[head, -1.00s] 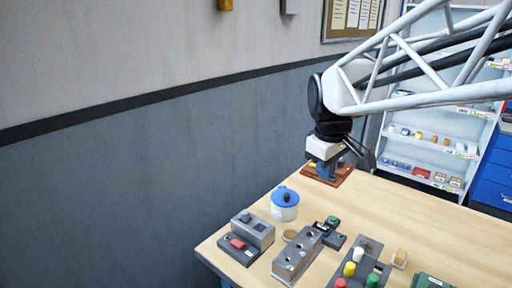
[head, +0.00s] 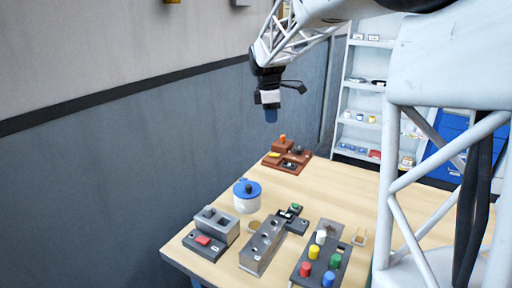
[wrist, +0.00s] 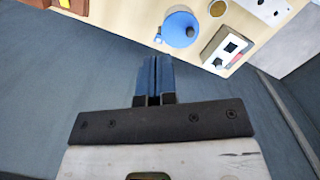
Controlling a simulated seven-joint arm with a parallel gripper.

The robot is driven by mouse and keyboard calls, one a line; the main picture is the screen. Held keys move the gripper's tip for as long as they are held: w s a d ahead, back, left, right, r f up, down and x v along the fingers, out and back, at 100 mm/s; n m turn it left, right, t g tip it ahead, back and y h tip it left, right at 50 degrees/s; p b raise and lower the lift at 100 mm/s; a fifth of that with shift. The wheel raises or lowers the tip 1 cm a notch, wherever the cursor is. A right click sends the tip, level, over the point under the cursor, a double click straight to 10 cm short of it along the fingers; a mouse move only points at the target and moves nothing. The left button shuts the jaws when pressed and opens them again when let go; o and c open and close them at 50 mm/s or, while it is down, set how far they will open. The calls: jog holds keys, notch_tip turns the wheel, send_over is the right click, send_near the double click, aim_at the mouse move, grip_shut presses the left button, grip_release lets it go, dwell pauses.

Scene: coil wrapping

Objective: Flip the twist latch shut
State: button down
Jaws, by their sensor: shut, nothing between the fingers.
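My gripper (head: 271,117) hangs in the air in front of the wall, above and left of a red-brown fixture (head: 270,162). Its blue fingers are together and empty in the wrist view (wrist: 154,75). The fixture sits at the table's far left end and carries an orange knob (head: 283,140), a yellow piece (head: 274,155) and a dark piece. I cannot tell for sure which part is the twist latch, or its position. Part of the red-brown fixture shows at the top left edge of the wrist view (wrist: 72,5). The gripper is apart from everything.
On the table (head: 345,195) stand a white pot with a blue lid (head: 247,196), a grey box with a red button (head: 217,225), a grey holed block (head: 262,247) and a block with coloured pegs (head: 320,262). Shelves (head: 372,90) stand behind.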

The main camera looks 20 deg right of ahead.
jog(key=w+d+f+n+g, duration=0.1)
jog(key=w+d+f+n, duration=0.15)
jog(key=w, duration=0.55)
jog(key=w+d+f+n, duration=0.2)
jog(key=w+f+n, duration=0.1)
jog(key=w, duration=0.5)
jog(key=n, duration=0.6)
send_over(274, 155)
jog(key=w+a, duration=0.1)
jog(key=w, duration=0.2)
notch_tip(274, 155, down, 8)
jog(key=shift+s+f+g, duration=0.1)
jog(key=shift+s+g, duration=0.1)
jog(key=shift+g, duration=0.2)
jog(key=shift+s+d+f, duration=0.3)
jog(key=shift+s+f, duration=0.05)
jog(key=shift+f, duration=1.95)
jog(key=shift+s+d+f, duration=0.35)
jog(key=shift+f, duration=1.95)
jog(key=shift+s+d+f, duration=0.3)
jog(key=shift+s+f, duration=0.05)
jog(key=shift+f, duration=1.95)
